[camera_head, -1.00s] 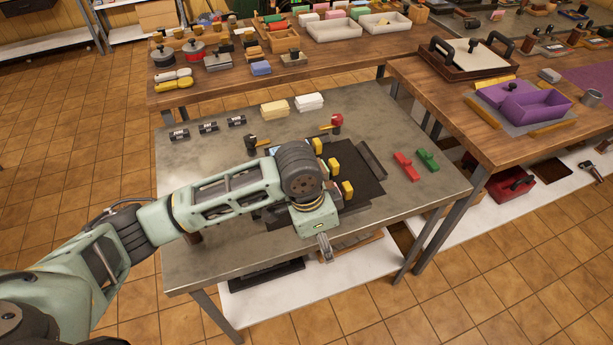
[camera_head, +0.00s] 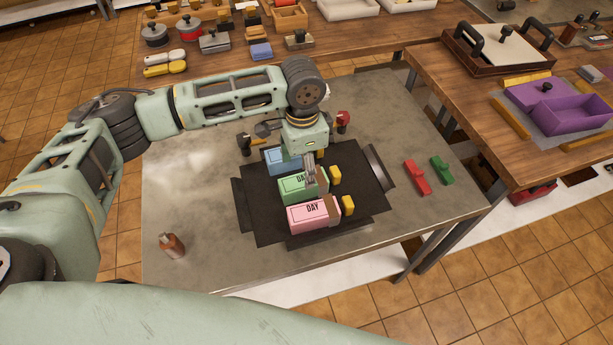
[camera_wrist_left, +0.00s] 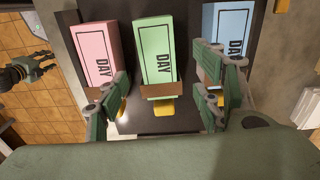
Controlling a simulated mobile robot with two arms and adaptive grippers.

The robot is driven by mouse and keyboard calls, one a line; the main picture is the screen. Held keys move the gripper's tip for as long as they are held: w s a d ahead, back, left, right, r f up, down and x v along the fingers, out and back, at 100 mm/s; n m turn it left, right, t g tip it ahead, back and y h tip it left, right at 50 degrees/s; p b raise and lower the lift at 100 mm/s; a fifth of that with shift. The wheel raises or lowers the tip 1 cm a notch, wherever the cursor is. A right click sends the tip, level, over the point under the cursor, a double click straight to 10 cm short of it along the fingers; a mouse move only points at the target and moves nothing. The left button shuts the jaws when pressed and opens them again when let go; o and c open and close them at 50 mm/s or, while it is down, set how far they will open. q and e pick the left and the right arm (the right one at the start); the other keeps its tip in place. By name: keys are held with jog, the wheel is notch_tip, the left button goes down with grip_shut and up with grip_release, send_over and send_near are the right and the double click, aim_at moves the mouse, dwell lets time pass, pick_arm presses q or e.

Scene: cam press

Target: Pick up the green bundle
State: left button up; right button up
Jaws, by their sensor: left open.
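The green bundle (camera_head: 296,188), a long block marked DAY with a brown end piece, lies on a black mat (camera_head: 258,216) between a pink bundle (camera_head: 304,217) and a blue bundle (camera_head: 276,161). My left gripper (camera_head: 311,178) points down over the brown-ended side of the green bundle and hides part of it. In the left wrist view the green bundle (camera_wrist_left: 155,50) lies ahead, between the spread fingers of my left gripper (camera_wrist_left: 160,108). The gripper is open and holds nothing.
Yellow blocks (camera_head: 334,173) stand by the bundles' brown ends. A dark bar (camera_head: 379,168) edges the mat. Red (camera_head: 416,178) and green (camera_head: 442,170) pieces lie to the right. A small brown bottle (camera_head: 172,245) stands front left. The table's left side is largely clear.

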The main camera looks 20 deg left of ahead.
aim_at(303, 180)
pick_arm(q)
jog(key=f, duration=0.1)
jog(key=f+p, duration=0.1)
jog(key=f, duration=0.1)
jog(key=shift+s, duration=0.3)
notch_tip(303, 180, down, 2)
jog(key=shift+w+f, duration=0.15)
jog(key=shift+f, duration=0.35)
jog(key=shift+c, duration=1.4)
jog(key=c, duration=1.1)
jog(key=shift+w+r, duration=0.1)
jog(key=shift+r, duration=0.05)
jog(key=shift+c, duration=0.4)
pick_arm(e)
jog(key=shift+s+r, duration=0.35)
jog(key=shift+s, duration=0.4)
jog(key=shift+s+r, duration=0.3)
jog(key=shift+s, duration=0.45)
